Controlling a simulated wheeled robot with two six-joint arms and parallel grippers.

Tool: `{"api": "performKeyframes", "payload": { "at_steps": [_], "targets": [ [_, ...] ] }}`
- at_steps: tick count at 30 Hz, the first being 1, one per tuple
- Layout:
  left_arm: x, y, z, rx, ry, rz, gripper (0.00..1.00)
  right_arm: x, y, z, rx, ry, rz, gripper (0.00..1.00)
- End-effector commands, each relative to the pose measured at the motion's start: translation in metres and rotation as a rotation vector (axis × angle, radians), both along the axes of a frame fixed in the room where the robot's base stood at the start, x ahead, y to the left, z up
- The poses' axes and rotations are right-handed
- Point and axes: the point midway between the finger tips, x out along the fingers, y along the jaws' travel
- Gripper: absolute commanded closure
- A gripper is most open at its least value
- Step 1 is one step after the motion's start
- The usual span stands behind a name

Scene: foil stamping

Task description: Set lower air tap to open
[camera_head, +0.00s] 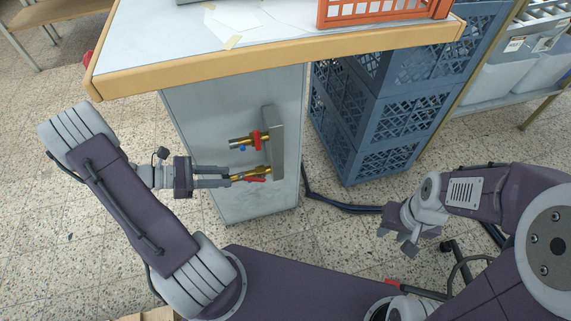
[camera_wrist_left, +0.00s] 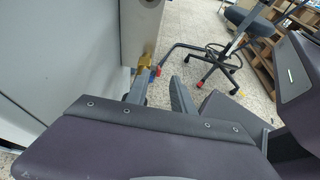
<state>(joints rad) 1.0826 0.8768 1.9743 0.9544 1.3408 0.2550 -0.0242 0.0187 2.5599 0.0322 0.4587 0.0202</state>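The lower air tap (camera_head: 250,174) is a brass fitting with a red lever (camera_head: 256,180), low on a grey plate on the cabinet side. Its lever appears to lie roughly along the pipe. The upper tap (camera_head: 245,140) has a red lever (camera_head: 257,137) standing across its pipe and a blue part below. My left gripper (camera_head: 231,176) is open, its two fingers apart at the outer end of the lower tap. In the left wrist view, brass (camera_wrist_left: 146,60) and red (camera_wrist_left: 157,70) parts show just beyond the fingers. My right gripper (camera_head: 396,241) is open and empty, away at the right.
The table (camera_head: 275,60) overhangs the taps, with an orange crate (camera_head: 385,12) and papers on top. Blue crates (camera_head: 380,120) are stacked right of the cabinet (camera_head: 205,110). A dark tube (camera_head: 340,203) runs along the floor. The floor to the left is clear.

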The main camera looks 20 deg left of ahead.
Motion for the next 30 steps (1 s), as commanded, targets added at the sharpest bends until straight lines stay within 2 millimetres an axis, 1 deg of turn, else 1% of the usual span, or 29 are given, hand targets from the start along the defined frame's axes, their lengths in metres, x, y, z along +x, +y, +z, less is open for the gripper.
{"api": "performKeyframes", "payload": {
  "at_steps": [1, 3, 7, 12, 15, 18, 22, 29, 30],
  "targets": [
    [-0.004, 0.004, 0.001, 0.002, 0.003, 0.007, 0.71, 0.0, 0.0, 0.003, 0.0, 0.0, 0.0, 0.64],
    [-0.005, 0.005, -0.002, 0.003, 0.002, 0.007, 0.71, 0.0, 0.0, 0.001, 0.0, 0.0, 0.0, 0.64],
    [0.001, -0.004, -0.009, 0.003, 0.001, 0.003, 0.71, 0.0, 0.0, -0.009, 0.0, 0.001, 0.001, 0.64],
    [0.018, -0.033, -0.026, 0.003, 0.003, 0.0, 0.71, 0.0, 0.0, -0.03, 0.0, 0.001, 0.0, 0.64],
    [0.028, -0.049, -0.033, 0.002, 0.002, 0.0, 0.71, 0.0, 0.0, -0.039, 0.0, 0.001, 0.0, 0.64],
    [0.035, -0.06, -0.037, 0.003, 0.002, 0.002, 0.71, 0.0, 0.0, -0.045, 0.0, 0.001, 0.0, 0.64],
    [0.04, -0.067, -0.038, 0.003, 0.002, 0.004, 0.71, 0.0, 0.0, -0.048, 0.0, 0.001, 0.0, 0.64],
    [0.04, -0.068, -0.037, 0.002, 0.002, 0.006, 0.71, 0.0, 0.0, -0.047, 0.0, 0.0, 0.0, 0.64],
    [0.04, -0.068, -0.037, 0.002, 0.002, 0.006, 0.79, 0.0, 0.0, -0.047, 0.0, 0.0, 0.0, 0.64]
  ]
}}
